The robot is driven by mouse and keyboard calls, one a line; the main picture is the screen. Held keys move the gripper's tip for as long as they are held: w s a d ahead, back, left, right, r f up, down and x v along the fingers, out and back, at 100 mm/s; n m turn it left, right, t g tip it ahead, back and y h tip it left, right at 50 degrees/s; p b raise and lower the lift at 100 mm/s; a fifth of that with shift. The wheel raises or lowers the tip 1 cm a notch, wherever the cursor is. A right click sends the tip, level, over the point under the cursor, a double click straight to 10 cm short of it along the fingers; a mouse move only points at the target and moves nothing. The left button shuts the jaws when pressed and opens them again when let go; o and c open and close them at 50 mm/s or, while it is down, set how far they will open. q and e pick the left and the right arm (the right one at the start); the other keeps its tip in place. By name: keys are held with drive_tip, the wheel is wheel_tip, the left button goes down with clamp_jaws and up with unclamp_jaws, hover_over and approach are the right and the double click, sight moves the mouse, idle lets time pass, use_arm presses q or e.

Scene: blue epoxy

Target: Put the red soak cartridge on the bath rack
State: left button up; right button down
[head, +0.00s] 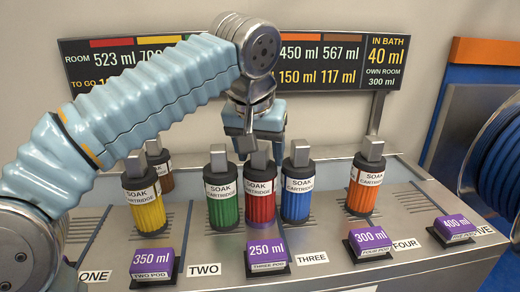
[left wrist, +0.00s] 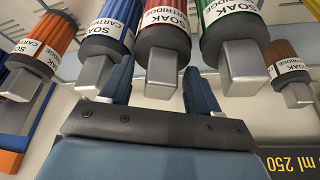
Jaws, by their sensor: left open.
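The red soak cartridge (head: 260,207) stands upright on the grey bench, between the green cartridge (head: 223,208) and the blue cartridge (head: 296,202). My left gripper (head: 262,148) is open and empty, pointing down at the top of the red cartridge. In the left wrist view, the red cartridge's grey post (left wrist: 162,75) shows between the two blue fingers (left wrist: 158,92). I cannot tell whether the fingers touch it. My right gripper is not in view. No part is clearly recognisable as the bath rack.
A yellow cartridge (head: 144,210) and a brown cartridge (head: 164,174) stand to the left, an orange cartridge (head: 364,193) to the right. Purple volume tags (head: 267,250) line the bench front. A display board (head: 384,60) is behind. Neighbouring cartridges are close to the red one.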

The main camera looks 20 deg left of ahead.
use_arm(q)
drive_tip(key=shift+r, duration=0.5)
drive_tip(key=p+v, duration=0.2)
drive_tip(key=v, duration=0.9)
drive_tip(key=shift+s, duration=0.2)
